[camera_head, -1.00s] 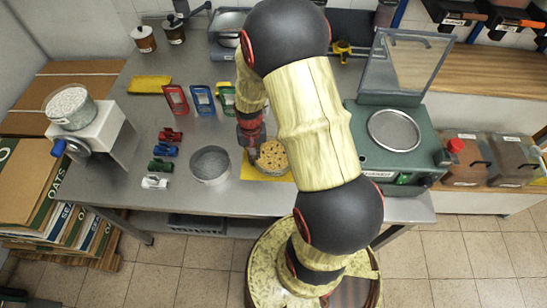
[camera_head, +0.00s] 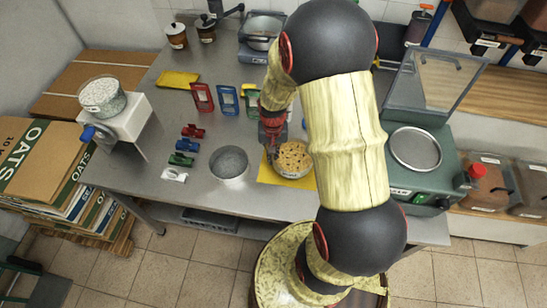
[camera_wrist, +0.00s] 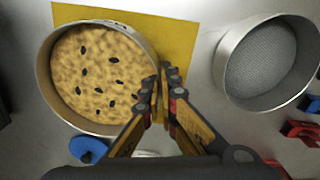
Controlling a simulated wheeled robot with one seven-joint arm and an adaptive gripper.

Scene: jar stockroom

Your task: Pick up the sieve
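A round metal sieve (camera_head: 292,160) stands on a yellow mat and is filled with a tan, grainy mass with dark bits. It also shows in the wrist view (camera_wrist: 95,75), its mesh hidden by the contents. My gripper (camera_head: 271,148) is at its left rim in the head view. In the wrist view, my gripper's fingers (camera_wrist: 164,80) are close together, one on each side of the rim, and look shut on the sieve wall. A similar, empty round sieve (camera_head: 229,163) with a grey mesh floor stands apart on the bare table; it also shows in the wrist view (camera_wrist: 262,64).
Small coloured clips (camera_head: 182,158) lie left of the empty sieve. Coloured upright frames (camera_head: 228,101) stand behind. A green machine (camera_head: 420,180) with a round screen is at right, a white mill (camera_head: 122,122) at left. The table front is clear.

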